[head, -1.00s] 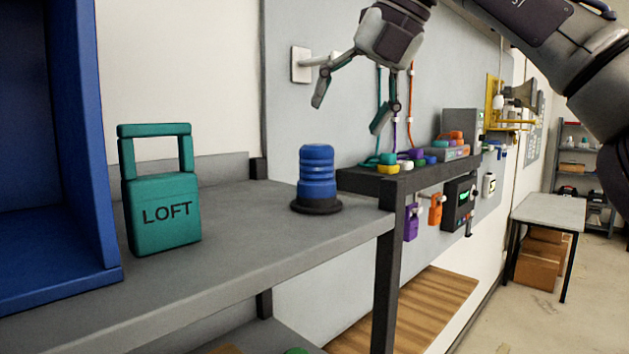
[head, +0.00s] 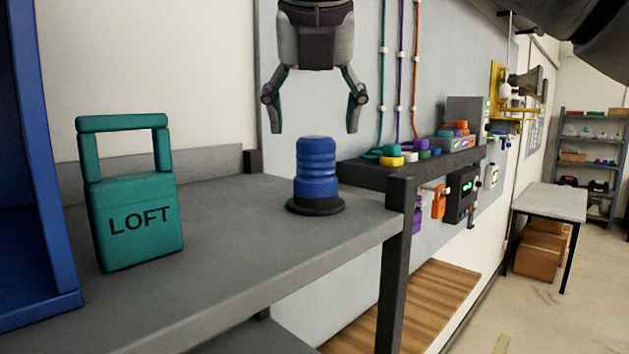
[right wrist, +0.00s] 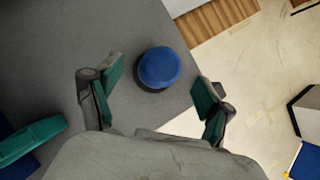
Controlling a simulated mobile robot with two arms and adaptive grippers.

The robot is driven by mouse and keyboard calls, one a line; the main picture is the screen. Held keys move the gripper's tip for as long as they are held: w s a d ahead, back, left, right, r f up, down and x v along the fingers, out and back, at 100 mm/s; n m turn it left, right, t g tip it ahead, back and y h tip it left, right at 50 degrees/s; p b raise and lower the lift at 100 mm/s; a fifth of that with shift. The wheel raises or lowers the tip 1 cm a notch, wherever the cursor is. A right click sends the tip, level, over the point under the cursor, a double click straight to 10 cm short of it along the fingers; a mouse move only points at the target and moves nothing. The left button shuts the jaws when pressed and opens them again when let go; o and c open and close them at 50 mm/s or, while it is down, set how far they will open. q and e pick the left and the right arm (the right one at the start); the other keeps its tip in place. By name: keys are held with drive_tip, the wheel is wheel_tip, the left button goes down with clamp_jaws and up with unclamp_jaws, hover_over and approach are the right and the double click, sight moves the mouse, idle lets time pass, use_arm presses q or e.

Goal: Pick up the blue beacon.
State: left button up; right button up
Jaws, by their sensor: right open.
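The blue beacon (head: 317,170) stands upright on its dark round base near the right end of the grey shelf (head: 240,245). My right gripper (head: 315,130) is open and points down, just above the beacon and apart from it. In the right wrist view the beacon's round top (right wrist: 159,67) shows between the two spread fingers (right wrist: 155,95), a little ahead of them. The left gripper is not in the head view.
A teal padlock-shaped block marked LOFT (head: 138,222) stands on the shelf to the left, beside a blue cabinet (head: 45,190). A dark ledge (head: 410,170) with several coloured pucks lies to the right. The shelf between block and beacon is clear.

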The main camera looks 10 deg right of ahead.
sight(317, 137)
drive_tip(key=p+x, duration=0.2)
drive_tip(key=x, duration=0.1)
drive_tip(key=shift+d+f, duration=0.15)
drive_tip(key=shift+f, duration=0.05)
drive_tip(key=shift+w+d+f, duration=0.1)
drive_tip(key=shift+w+f, duration=0.05)
drive_tip(key=shift+f, duration=0.15)
drive_tip(key=shift+w+f, duration=0.2)
drive_tip(key=shift+f, duration=0.05)
drive_tip(key=shift+s+r, duration=0.1)
drive_tip(key=shift+s, duration=0.05)
drive_tip(key=c, duration=0.5)
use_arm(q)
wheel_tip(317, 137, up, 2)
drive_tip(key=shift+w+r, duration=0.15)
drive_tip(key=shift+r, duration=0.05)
use_arm(e)
clamp_jaws()
